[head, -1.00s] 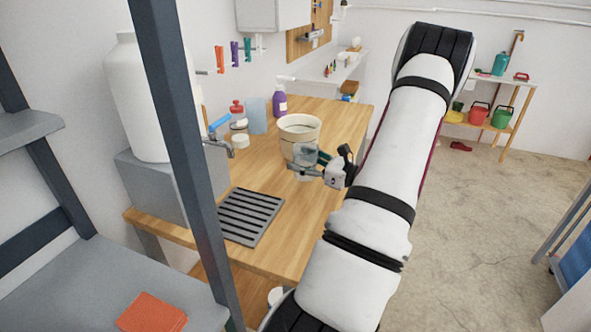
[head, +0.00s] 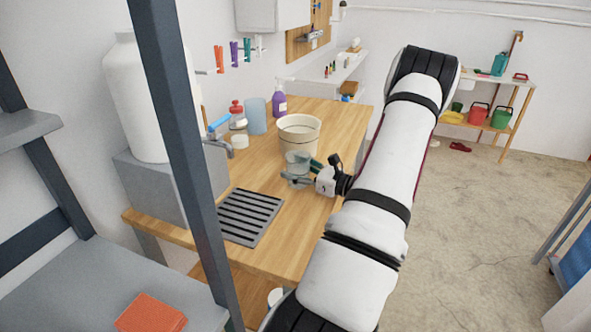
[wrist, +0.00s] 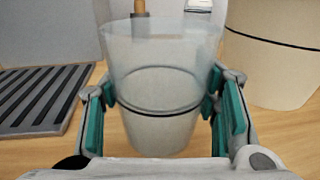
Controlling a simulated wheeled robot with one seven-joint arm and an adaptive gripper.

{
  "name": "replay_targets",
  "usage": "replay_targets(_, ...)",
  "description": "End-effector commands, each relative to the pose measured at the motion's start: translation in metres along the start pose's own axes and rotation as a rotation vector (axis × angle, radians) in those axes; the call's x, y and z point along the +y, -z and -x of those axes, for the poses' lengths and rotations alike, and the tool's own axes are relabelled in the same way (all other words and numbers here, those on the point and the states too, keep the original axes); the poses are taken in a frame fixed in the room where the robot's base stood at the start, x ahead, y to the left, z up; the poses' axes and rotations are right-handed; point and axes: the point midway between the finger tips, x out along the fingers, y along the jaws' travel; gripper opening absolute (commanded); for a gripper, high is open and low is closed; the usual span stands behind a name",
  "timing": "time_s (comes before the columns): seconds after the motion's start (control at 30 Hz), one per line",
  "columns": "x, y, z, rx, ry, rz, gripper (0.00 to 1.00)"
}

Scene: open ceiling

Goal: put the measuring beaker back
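The measuring beaker (wrist: 160,85) is clear, with a dark ring around its middle. It stands upright between my gripper's teal-padded fingers in the wrist view. In the head view the beaker (head: 296,166) shows small and pale, just in front of the cream bucket (head: 299,133). My gripper (wrist: 164,108) has a finger on each side of it, and the pads appear to touch its sides. In the head view my gripper (head: 300,172) is low over the wooden bench (head: 340,125). I cannot tell whether the beaker's base touches the bench.
A dark slotted drain grate (head: 250,216) lies left of the beaker. A blue translucent jug (head: 256,116), a purple bottle (head: 279,102) and a white tap-fed tank (head: 140,95) stand farther left and back. A dark shelf post (head: 190,160) stands in the foreground.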

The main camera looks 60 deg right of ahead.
Motion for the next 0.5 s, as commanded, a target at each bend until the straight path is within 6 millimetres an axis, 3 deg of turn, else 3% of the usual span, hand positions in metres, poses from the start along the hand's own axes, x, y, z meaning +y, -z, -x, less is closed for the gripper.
replay_targets(0.07,0.0,-0.0003,0.0,0.0,0.0,0.0,0.74)
replay_targets(0.5,-0.0006,-0.0035,0.0047,0.001,0.002,0.0,0.74)
